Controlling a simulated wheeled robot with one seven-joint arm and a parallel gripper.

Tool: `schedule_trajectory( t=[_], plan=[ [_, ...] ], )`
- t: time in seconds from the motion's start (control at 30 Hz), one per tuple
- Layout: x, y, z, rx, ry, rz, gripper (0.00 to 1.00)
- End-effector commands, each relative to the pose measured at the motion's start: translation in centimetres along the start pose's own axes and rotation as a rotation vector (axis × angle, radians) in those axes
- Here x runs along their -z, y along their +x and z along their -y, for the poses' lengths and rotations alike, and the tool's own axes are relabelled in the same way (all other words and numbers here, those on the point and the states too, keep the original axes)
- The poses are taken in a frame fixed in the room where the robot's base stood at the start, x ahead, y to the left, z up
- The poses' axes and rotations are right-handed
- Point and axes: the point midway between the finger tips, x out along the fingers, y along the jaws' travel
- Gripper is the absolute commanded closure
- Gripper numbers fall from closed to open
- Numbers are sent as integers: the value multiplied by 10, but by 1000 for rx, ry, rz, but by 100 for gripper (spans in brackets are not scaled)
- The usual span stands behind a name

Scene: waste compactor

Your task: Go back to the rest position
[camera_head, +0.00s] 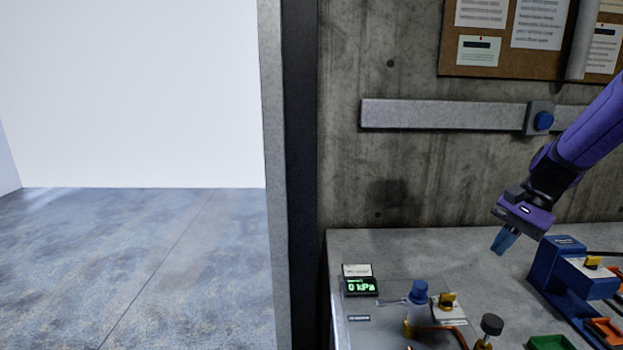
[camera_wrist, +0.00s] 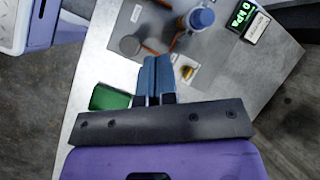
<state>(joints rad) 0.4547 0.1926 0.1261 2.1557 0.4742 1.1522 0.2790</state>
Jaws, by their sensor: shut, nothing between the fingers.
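My gripper (camera_head: 504,240) hangs at the end of my purple arm, above the grey workbench (camera_head: 400,250) at the right of the head view. Its blue fingers point down and to the left and are shut with nothing between them. In the wrist view the fingers (camera_wrist: 155,75) lie side by side over the bench. The gripper is apart from everything below it.
A gauge (camera_head: 360,285) reading 0 kPa, a blue-capped valve (camera_head: 417,295), a yellow switch (camera_head: 447,303) and a dark knob (camera_head: 491,325) sit on the bench. A blue machine (camera_head: 562,270) and green tray (camera_head: 550,342) stand right. Open floor (camera_head: 120,260) lies left.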

Motion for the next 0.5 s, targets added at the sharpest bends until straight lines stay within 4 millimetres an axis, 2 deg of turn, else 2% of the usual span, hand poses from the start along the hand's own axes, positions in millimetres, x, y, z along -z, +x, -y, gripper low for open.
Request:
schedule_trajectory(
  t=[0.03, 0.1, 0.5],
  plan=[
    [-16, -6, 0, -16, -48, -39, 100],
    [-34, -12, -1, -39, -108, -90, 100],
    [-129, -38, -26, -144, -456, -370, 100]
  ],
)
